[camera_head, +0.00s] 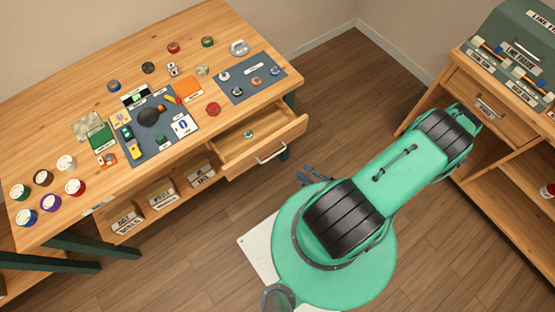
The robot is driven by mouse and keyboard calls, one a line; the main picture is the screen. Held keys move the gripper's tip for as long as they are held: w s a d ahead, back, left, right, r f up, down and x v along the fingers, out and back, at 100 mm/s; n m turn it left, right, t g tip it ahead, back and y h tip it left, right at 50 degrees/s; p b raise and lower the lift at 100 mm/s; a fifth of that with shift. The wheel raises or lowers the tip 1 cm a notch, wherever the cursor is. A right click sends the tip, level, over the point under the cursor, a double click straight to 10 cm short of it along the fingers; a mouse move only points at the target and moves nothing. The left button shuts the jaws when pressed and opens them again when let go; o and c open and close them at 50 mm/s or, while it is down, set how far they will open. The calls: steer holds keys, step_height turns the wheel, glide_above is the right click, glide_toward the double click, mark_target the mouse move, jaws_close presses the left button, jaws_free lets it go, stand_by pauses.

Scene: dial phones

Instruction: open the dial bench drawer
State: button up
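The wooden bench (60,150) on the left has a drawer (283,142) at its right end. This drawer is pulled out, with a silver bar handle (271,153) on its front and a small round item (248,134) inside. The right-hand bench has a drawer (470,91) that looks shut, with a handle (489,108) on its front. I cannot read which bench is the dial bench. Dark parts that look like my gripper (318,176) show beside my green arm, below and right of the open drawer and apart from it. The fingers are too small and partly hidden to judge.
Dark mats (250,92) with small parts and several round jars (66,163) cover the left bench. Labelled bins (160,193) stand on its lower shelf. A green-grey rack (510,55) stands on the right bench. Wooden floor (350,90) is clear between the benches.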

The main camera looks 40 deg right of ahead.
steer(key=shift+a+f+n+t+y+b, duration=0.1)
steer(key=shift+f+n+t+y+b, duration=0.3)
steer(key=shift+f+b, duration=0.5)
steer(key=shift+f, duration=0.1)
steer(key=shift+w+a, duration=0.1)
steer(key=shift+w, duration=0.05)
steer(key=b+x, duration=0.1)
steer(key=x, duration=1.2)
steer(key=shift+r+b, duration=0.3)
steer(key=shift+r, duration=0.05)
stand_by(0.5)
steer(key=shift+w, duration=0.1)
jaws_close()
